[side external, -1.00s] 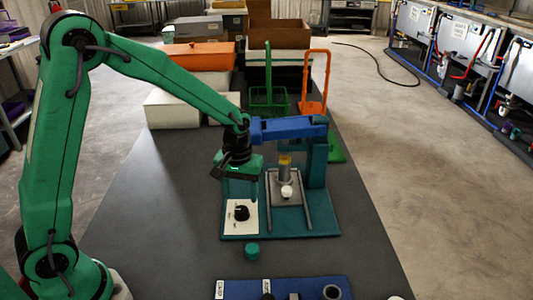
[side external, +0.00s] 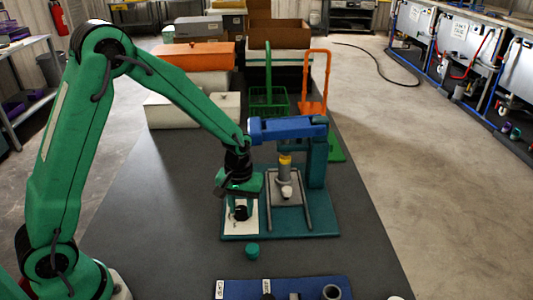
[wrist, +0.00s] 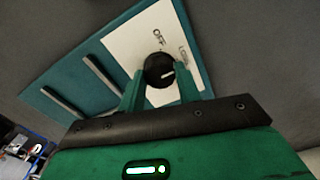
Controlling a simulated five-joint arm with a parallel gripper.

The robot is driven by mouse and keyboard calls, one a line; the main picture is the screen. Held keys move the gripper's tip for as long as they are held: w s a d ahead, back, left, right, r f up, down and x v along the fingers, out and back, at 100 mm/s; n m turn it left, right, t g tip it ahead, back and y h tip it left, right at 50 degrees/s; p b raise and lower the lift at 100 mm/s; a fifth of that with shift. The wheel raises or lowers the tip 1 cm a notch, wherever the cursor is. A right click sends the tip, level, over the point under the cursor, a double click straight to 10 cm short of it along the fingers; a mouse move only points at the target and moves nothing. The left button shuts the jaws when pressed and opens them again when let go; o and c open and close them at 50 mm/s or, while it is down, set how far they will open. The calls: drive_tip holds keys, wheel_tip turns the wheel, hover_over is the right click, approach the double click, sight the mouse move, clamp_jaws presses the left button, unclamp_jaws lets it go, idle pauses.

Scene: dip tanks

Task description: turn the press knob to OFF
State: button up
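The press knob (side external: 241,213) is a round black dial on a white panel (side external: 229,228). In the wrist view, the knob (wrist: 158,68) has a white pointer line aimed right. The word OFF is printed above it and a second label, hard to read, is at its upper right. The pointer is not at OFF. My gripper (side external: 239,207) is lowered over the panel. In the wrist view, its green fingers (wrist: 160,76) are apart, one on each side of the knob. I cannot tell whether they touch it.
The press (side external: 290,128), with a blue top arm and teal base, stands right of the panel. A small teal cylinder (side external: 252,251) stands in front. A blue tray (side external: 240,290) is at the near edge. Green and orange racks (side external: 314,85) stand behind. The table's left is clear.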

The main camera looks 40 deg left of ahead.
drive_tip(key=shift+c, duration=1.2)
drive_tip(key=shift+n, duration=0.5)
drive_tip(key=n, duration=0.4)
drive_tip(key=shift+n, duration=0.3)
drive_tip(key=n, duration=0.6)
drive_tip(key=shift+n, duration=0.3)
drive_tip(key=o, duration=1)
drive_tip(key=shift+c, duration=0.2)
drive_tip(key=shift+r, duration=0.1)
